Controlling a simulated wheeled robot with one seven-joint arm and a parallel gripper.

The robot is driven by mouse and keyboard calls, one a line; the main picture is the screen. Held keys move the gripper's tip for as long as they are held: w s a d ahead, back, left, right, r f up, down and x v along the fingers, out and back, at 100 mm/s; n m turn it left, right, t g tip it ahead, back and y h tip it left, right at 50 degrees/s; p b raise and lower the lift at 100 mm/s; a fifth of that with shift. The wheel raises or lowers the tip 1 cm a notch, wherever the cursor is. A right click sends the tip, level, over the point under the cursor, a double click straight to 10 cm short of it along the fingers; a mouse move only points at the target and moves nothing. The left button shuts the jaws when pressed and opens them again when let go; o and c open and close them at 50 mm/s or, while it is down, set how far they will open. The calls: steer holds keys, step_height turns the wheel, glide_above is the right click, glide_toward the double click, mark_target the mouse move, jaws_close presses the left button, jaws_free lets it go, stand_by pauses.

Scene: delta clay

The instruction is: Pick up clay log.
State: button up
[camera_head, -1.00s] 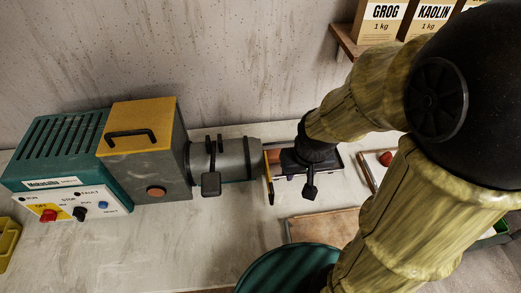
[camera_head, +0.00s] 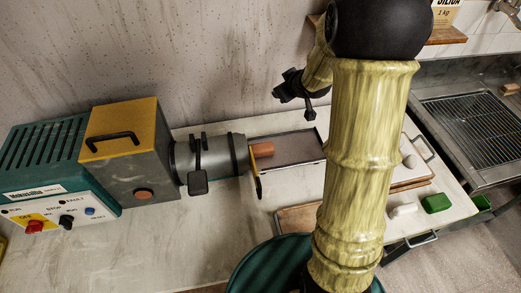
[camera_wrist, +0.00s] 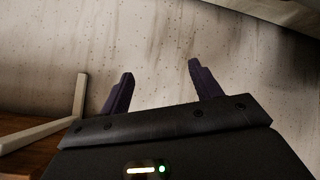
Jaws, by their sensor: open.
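The clay log (camera_head: 262,149) is a short reddish-brown cylinder at the mouth of the grey extruder barrel (camera_head: 212,155), at the left end of a shallow dark-rimmed tray (camera_head: 291,147). Its left end is close to the barrel; I cannot tell if they touch. My gripper (camera_head: 309,113) is up and to the right of the log, near the wall and apart from it. In the wrist view my gripper (camera_wrist: 157,88) has its two dark fingers spread with nothing between them, facing the speckled wall.
The teal and yellow machine (camera_head: 126,150) stands left of the log. A yellow-edged plate (camera_head: 257,176) stands at the barrel's mouth. A shelf (camera_head: 447,37) is at upper right. A green block (camera_head: 436,203) and white piece (camera_head: 403,210) lie right. A metal grate sink (camera_head: 470,115) is beyond.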

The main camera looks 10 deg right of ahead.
steer(key=w+d+f+n+y, duration=0.1)
steer(key=w+f+n+y, duration=0.3)
steer(key=w+n+y, duration=0.4)
steer(key=s+d+f+n+g+y, duration=0.3)
steer(key=s+d+f+n+g, duration=0.2)
steer(key=s+f+g, duration=0.4)
steer(key=s, duration=0.2)
steer(key=shift+s+d+g+y, duration=0.25)
steer(key=shift+s+g+y, duration=0.1)
steer(key=shift+g+y, duration=0.05)
steer(key=shift+f+p, duration=0.1)
steer(key=shift+p, duration=0.2)
steer(key=p, duration=0.3)
glide_toward(263, 146)
steer(key=x, duration=0.4)
steer(key=shift+a, duration=0.35)
steer(key=shift+a+f, duration=0.35)
steer(key=shift+f, duration=0.05)
